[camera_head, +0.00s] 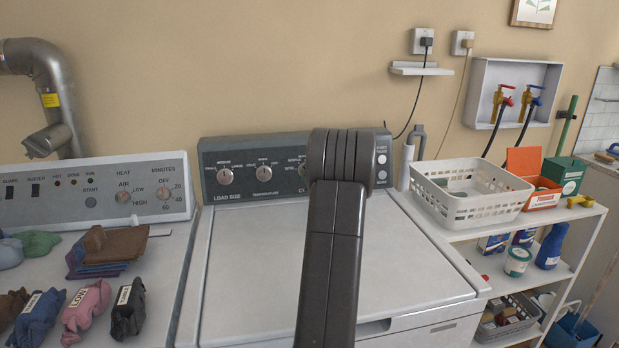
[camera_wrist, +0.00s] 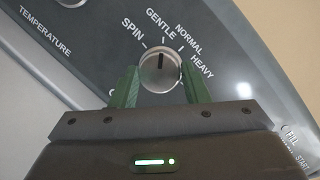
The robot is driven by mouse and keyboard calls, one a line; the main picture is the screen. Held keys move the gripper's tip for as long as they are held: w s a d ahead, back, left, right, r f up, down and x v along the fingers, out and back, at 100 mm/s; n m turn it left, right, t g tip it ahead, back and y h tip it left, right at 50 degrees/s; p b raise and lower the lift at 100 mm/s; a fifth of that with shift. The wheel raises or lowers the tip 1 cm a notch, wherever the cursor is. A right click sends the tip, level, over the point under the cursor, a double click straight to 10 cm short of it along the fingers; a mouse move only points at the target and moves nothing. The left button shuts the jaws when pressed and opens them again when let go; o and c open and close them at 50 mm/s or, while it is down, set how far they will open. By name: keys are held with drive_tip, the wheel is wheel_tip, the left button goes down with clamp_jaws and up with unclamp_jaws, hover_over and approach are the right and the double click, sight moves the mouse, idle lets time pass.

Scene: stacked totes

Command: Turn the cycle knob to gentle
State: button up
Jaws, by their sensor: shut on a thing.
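The cycle knob (camera_wrist: 160,72) is a round silver dial on the washer's dark panel in the wrist view. Its dark pointer line points straight up in that picture, toward the GENTLE label (camera_wrist: 161,25). SPIN is to the left of it, with NORMAL and HEAVY to the right. My gripper (camera_wrist: 160,80) has its two green fingers on either side of the knob and is shut on it. In the head view my arm covers most of the cycle knob (camera_head: 302,169) and hides the fingers.
The load size knob (camera_head: 225,176) and temperature knob (camera_head: 264,173) are to the left on the same panel. A dryer (camera_head: 95,190) with cloth bundles stands at left. A shelf (camera_head: 535,222) with a white basket (camera_head: 470,205) stands at right. The washer lid is clear.

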drive_tip(key=shift+n, duration=0.3)
drive_tip(key=o, duration=1)
drive_tip(key=shift+c, duration=0.2)
drive_tip(key=shift+s, duration=0.1)
drive_tip(key=b+v, duration=0.2)
drive_tip(key=v, duration=1.1)
drive_tip(key=shift+s+d, duration=0.2)
drive_tip(key=shift+s, duration=0.05)
